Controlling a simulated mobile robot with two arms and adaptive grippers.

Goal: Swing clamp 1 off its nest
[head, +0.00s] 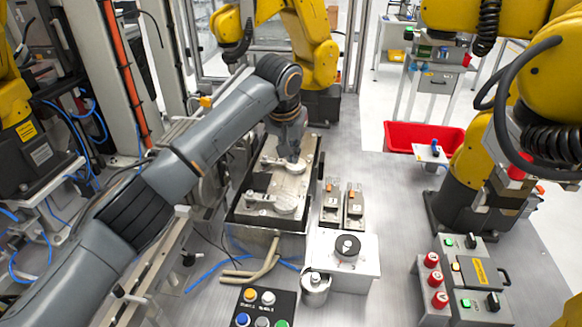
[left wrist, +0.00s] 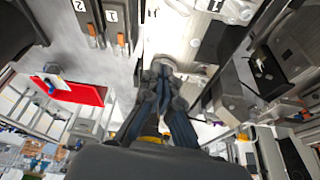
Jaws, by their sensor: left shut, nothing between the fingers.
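A metal fixture plate (head: 262,183) holds two nests with pale bar clamps, one behind the other. The front clamp (head: 268,202) lies across its nest. In the left wrist view a clamp (left wrist: 236,10) at the top edge lies beside a "1" marked on the plate, so the front one appears to be clamp 1. The rear clamp (head: 272,161) is partly hidden by my left gripper (head: 293,158). This gripper points down over the rear nest, shut and empty; its fingers are together in the left wrist view (left wrist: 162,75). Whether it touches anything is unclear. My right gripper is out of view.
Two small units with orange levers (head: 343,205), marked 1 and 2 in the wrist view, stand right of the fixture. A red bin (head: 400,136) and yellow arms are around.

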